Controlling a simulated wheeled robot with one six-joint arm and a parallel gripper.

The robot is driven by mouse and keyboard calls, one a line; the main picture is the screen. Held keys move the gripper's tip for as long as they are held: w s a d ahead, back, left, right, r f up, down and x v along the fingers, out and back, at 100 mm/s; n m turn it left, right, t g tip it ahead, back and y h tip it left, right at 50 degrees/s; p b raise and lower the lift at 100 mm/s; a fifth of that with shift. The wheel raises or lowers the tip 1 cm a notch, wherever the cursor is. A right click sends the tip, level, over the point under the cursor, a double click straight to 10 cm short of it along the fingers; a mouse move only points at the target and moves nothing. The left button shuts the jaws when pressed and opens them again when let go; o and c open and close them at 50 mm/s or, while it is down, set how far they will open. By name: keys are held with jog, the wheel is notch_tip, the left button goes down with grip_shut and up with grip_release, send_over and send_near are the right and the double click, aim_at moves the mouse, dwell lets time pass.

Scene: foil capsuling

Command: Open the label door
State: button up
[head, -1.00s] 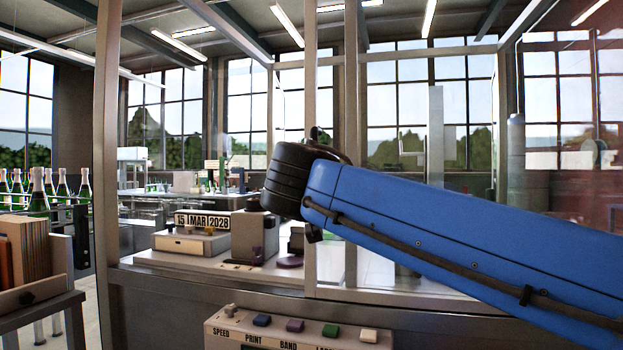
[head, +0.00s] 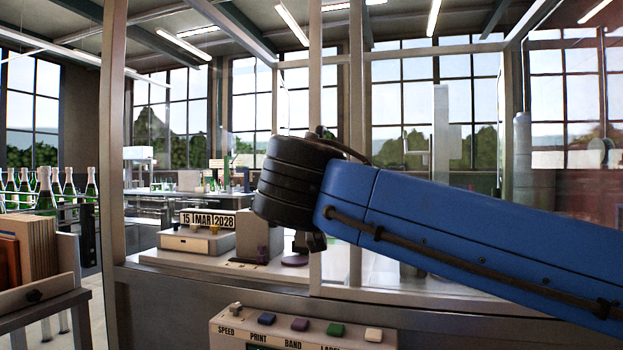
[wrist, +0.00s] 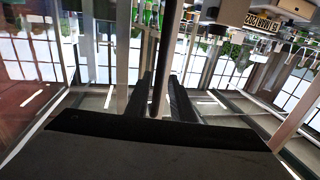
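The machine's glass front has upright metal frame posts (head: 315,90) in the middle of the head view. I cannot tell which panel is the label door or whether it is ajar. In the wrist view, which is upside down, my gripper (wrist: 160,77) has its two dark fingers apart. A dark upright bar (wrist: 166,45), perhaps a door handle, shows between the fingers. I cannot tell whether they touch it. In the head view my black wrist joint and blue arm link cover part of the glass front, and my fingers are not clearly visible.
A control panel (head: 300,330) with coloured buttons is below the glass. Behind it stands a date block (head: 207,219) reading 15 MAR 2028. A metal post (head: 113,130) edges the glass front.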

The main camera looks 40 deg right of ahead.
jog(key=v, duration=1.1)
jog(key=shift+s+a, duration=0.2)
dwell(1.3)
dwell(0.6)
notch_tip(320, 180, down, 25)
jog(key=w+d+n+g+y, duration=0.2)
jog(key=n+g+y, duration=0.2)
jog(key=n+g, duration=0.3)
jog(key=s+a+f+y, duration=0.1)
jog(key=f+y, duration=0.3)
jog(key=f, duration=0.7)
jog(key=s+a+f+n+g+y, duration=0.1)
jog(key=a+f+y, duration=0.3)
jog(key=f, duration=0.7)
jog(key=shift+s+f+n, duration=0.3)
jog(key=shift+s+f, duration=0.05)
jog(key=shift+s, duration=0.05)
